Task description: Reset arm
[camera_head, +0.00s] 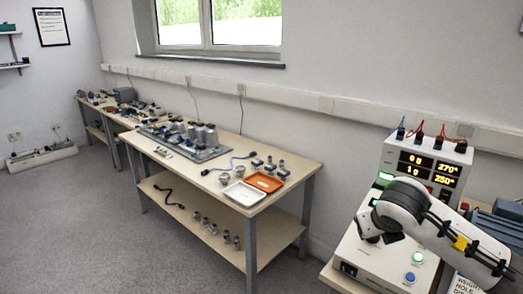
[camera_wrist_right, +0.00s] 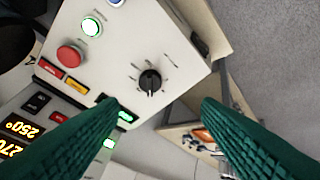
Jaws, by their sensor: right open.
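My right arm comes in from the right in the head view, its dark gripper end (camera_head: 370,232) low over the front panel of a white calibration unit (camera_head: 365,262). In the right wrist view, the two green ridged fingers of my right gripper (camera_wrist_right: 160,105) are wide apart with nothing between them. Beyond the gap is a black rotary knob (camera_wrist_right: 150,82) on the unit's panel; I cannot tell any contact. A red button (camera_wrist_right: 70,55) and a lit green button (camera_wrist_right: 91,27) are left of the knob. My left gripper is not in view.
The unit's upright display (camera_head: 428,165) reads 0 g, 1 g, 270° and 250°, with several connectors on top. A wooden workbench (camera_head: 300,172) left of it holds an orange tray (camera_head: 265,182), a white tray (camera_head: 245,195) and metal parts. The grey floor (camera_head: 75,225) is clear at left.

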